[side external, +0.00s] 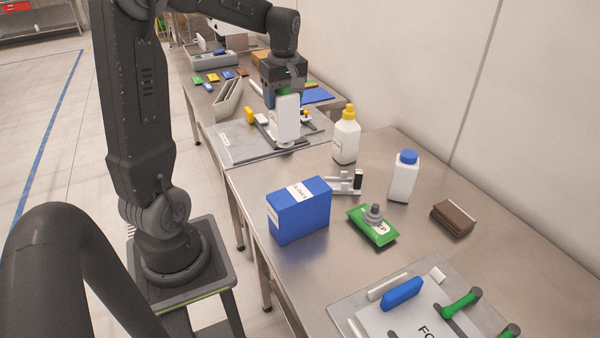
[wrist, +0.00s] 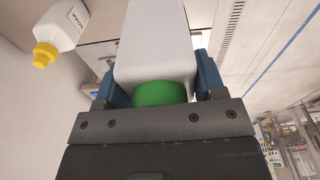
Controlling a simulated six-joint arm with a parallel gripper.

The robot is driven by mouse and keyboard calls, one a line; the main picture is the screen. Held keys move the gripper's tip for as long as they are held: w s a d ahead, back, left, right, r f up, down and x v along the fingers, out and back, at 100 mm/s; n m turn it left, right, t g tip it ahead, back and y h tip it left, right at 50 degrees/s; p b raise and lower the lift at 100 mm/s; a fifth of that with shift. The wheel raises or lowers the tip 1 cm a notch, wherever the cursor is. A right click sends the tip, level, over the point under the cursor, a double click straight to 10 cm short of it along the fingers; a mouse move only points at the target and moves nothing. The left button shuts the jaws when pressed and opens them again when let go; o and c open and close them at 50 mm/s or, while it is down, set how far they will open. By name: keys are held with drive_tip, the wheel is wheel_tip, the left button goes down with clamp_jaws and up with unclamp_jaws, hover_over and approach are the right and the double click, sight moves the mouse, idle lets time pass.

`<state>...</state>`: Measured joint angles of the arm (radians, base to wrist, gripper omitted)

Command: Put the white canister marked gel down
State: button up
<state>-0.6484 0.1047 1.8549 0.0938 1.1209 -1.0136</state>
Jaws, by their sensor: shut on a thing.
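A white canister (side external: 287,119) with a green cap is held upright below my gripper (side external: 283,92), over the right part of a grey board (side external: 232,148) on the far table. I cannot tell whether its base touches the surface. In the wrist view the white canister (wrist: 152,40) and its green cap sit between the two blue fingers of my gripper (wrist: 155,78), which is shut on it. Its marking is too small to read.
A white bottle with a yellow cap (side external: 346,140) stands to the right. A grey sorter (side external: 228,101) is left of the canister.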

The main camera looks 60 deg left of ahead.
drive_tip(key=s+a+f, duration=0.1)
drive_tip(key=s+a, duration=0.3)
drive_tip(key=a, duration=0.6)
drive_tip(key=w+d+f, duration=0.3)
drive_tip(key=w+f, duration=0.2)
drive_tip(key=f, duration=0.2)
drive_tip(key=w+d+f, duration=0.2)
drive_tip(key=w+f, duration=0.3)
drive_tip(key=f, duration=0.3)
drive_tip(key=shift+w+d+m, duration=0.2)
drive_tip(key=shift+d+m, duration=0.1)
drive_tip(key=shift+d, duration=0.1)
drive_tip(key=shift+f, duration=0.2)
drive_tip(key=o, duration=1.1)
